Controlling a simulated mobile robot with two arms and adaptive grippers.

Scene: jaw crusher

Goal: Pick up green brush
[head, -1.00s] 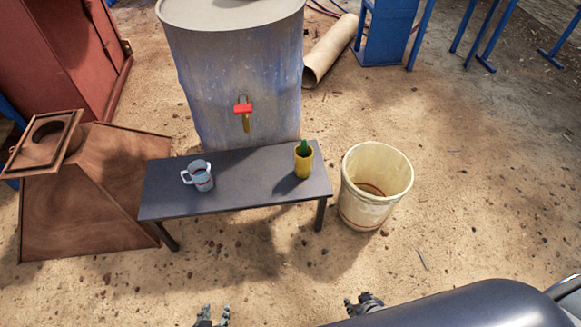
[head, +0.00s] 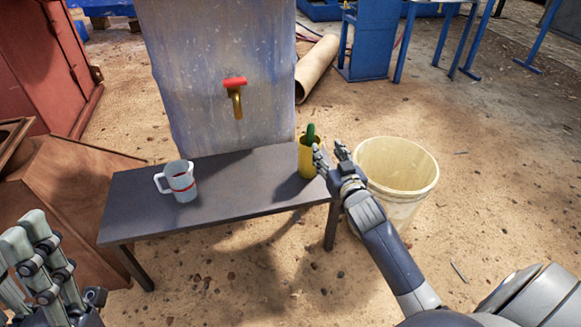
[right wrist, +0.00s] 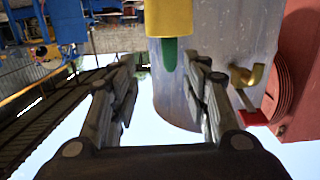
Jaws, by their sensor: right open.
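The green brush (head: 311,132) stands in a yellow cup (head: 307,160) at the right end of the dark table; only its upper part shows above the rim. My right gripper (head: 329,152) is open, just right of the cup in the head view. In the right wrist view the green brush (right wrist: 169,54) and yellow cup (right wrist: 168,18) appear ahead, in line with the gap between the fingers (right wrist: 166,98). I cannot tell whether a finger touches the cup. My left gripper (head: 32,245) is at the lower left, away from the table, with its fingers apart and empty.
A grey mug with a red band (head: 181,182) stands on the left of the table (head: 228,196). A large drum with a red-handled tap (head: 234,84) stands behind. A cream bucket (head: 405,172) is right of the table, partly behind my right arm. The table's middle is clear.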

